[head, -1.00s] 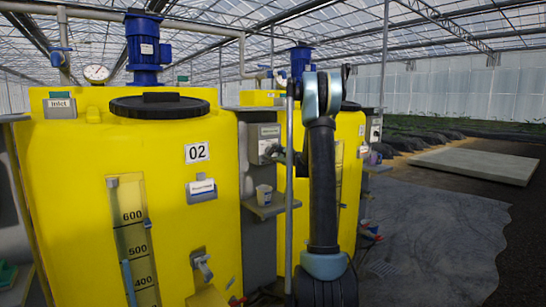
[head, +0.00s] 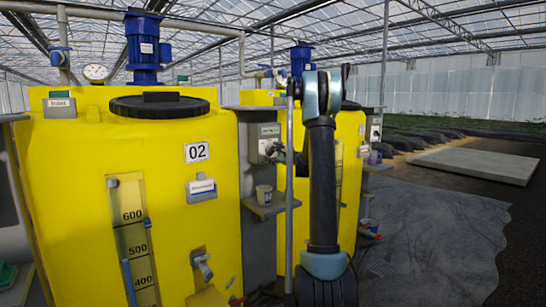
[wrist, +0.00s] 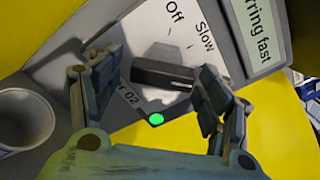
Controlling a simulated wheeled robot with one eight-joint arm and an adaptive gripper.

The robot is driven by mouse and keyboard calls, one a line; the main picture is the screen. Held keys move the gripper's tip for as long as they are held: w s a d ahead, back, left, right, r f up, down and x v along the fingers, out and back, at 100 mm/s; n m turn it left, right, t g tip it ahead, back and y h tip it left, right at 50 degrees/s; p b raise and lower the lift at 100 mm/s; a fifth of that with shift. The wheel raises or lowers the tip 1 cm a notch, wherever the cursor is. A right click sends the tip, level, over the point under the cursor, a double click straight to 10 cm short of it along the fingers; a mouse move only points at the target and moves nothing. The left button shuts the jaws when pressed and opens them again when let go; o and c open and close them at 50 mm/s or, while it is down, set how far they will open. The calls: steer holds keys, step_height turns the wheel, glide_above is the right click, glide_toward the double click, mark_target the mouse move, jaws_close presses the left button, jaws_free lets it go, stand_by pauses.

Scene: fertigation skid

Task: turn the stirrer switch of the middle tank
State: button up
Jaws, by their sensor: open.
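The middle tank is likely the yellow tank marked 02 (head: 130,210). Its grey switch box (head: 264,131) is on the right side. In the wrist view the dark bar-shaped stirrer knob (wrist: 160,73) sits on a grey plate with "Off", "Slow" and "02" showing. Its white line points right, toward my right finger. My gripper (wrist: 158,80) is open, with one finger on each side of the knob; I cannot tell whether either touches it. A display (wrist: 252,30) reads "...rring fast", and a green lamp (wrist: 156,119) is lit. Any label behind the right finger is hidden.
A cup (head: 264,195) stands on a small shelf (head: 272,209) below the switch box; a cup rim (wrist: 22,120) shows at left in the wrist view. Another yellow tank (head: 348,140) stands behind. Open floor lies right.

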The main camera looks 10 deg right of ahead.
steer(key=v, duration=1.2)
steer(key=s+a+f+n+g, duration=0.25)
steer(key=s+a+n, duration=0.2)
steer(key=s, duration=0.45)
steer(key=s+a+f+n+g+h, duration=0.1)
steer(key=s+a+n+g, duration=0.3)
steer(key=s, duration=0.4)
steer(key=s+a+f+n+g, duration=0.2)
steer(key=s+a+n, duration=0.25)
steer(key=s, duration=0.45)
steer(key=s+d+f+n+g+h, duration=0.1)
steer(key=s+f, duration=0.4)
steer(key=s, duration=0.5)
steer(key=s+d+f+n+g+h, duration=0.2)
steer(key=s+d+f+n+h, duration=0.2)
steer(key=s, duration=0.6)
steer(key=s+d+f+n+g+h, duration=0.2)
steer(key=s+f+n, duration=0.1)
steer(key=s+f, duration=0.4)
steer(key=s, duration=0.3)
steer(key=shift+d+n+h, duration=0.3)
steer(key=shift+d+h, duration=0.05)
steer(key=shift+h, duration=0.05)
